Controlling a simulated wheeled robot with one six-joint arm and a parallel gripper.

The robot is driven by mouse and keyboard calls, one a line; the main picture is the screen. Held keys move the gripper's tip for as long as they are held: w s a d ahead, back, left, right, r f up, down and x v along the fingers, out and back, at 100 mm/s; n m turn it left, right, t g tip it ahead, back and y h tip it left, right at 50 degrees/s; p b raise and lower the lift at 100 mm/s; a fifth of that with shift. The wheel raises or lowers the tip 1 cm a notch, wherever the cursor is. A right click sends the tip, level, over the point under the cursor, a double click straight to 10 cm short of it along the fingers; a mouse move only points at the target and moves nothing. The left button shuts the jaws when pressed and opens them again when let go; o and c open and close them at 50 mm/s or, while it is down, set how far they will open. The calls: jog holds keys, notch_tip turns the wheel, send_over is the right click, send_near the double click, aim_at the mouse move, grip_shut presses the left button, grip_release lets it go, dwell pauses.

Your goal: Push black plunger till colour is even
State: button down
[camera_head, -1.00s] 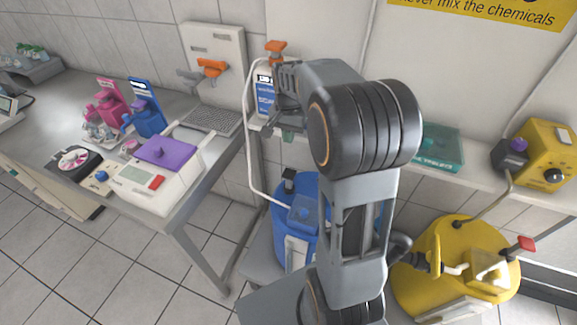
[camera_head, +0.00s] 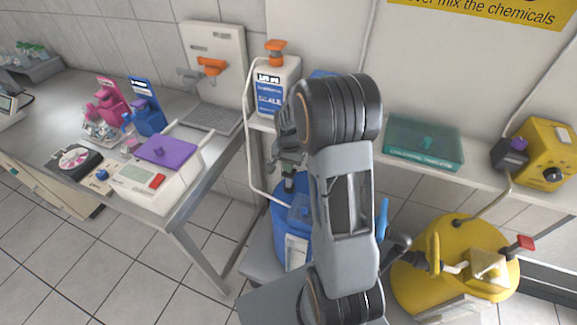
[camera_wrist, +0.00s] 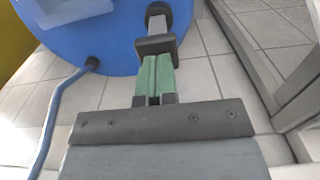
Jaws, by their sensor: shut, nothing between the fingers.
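The blue tank (camera_head: 287,222) stands on the low shelf, partly hidden behind my arm. Its black plunger (camera_head: 289,185) shows at the top, just under my gripper (camera_head: 290,168). In the wrist view, the black plunger's cap (camera_wrist: 156,44) sits on a grey rod above the blue tank (camera_wrist: 110,35). My gripper (camera_wrist: 156,62) has green fingers pressed together, with nothing between them. The fingertips overlap the cap's edge in the picture; I cannot tell if they touch it. No liquid colour in the tank is visible to judge.
A yellow tank (camera_head: 455,275) with a red-tipped lever stands right of my arm. A white bottle with an orange cap (camera_head: 275,85) and a teal box (camera_head: 424,143) are on the wall shelf. A bench with a white device (camera_head: 140,185) is at left. A white hose runs to the blue tank.

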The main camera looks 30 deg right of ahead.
aim_at(289, 176)
jog(key=shift+f, duration=0.3)
notch_tip(289, 176, down, 5)
jog(key=b, duration=0.4)
jog(key=shift+f, duration=0.2)
jog(key=shift+s+r, duration=0.1)
jog(key=shift+s, duration=0.05)
jog(key=shift+r+p, duration=0.3)
jog(key=shift+p, duration=0.15)
notch_tip(289, 176, up, 14)
jog(key=p, duration=0.2)
dwell(0.4)
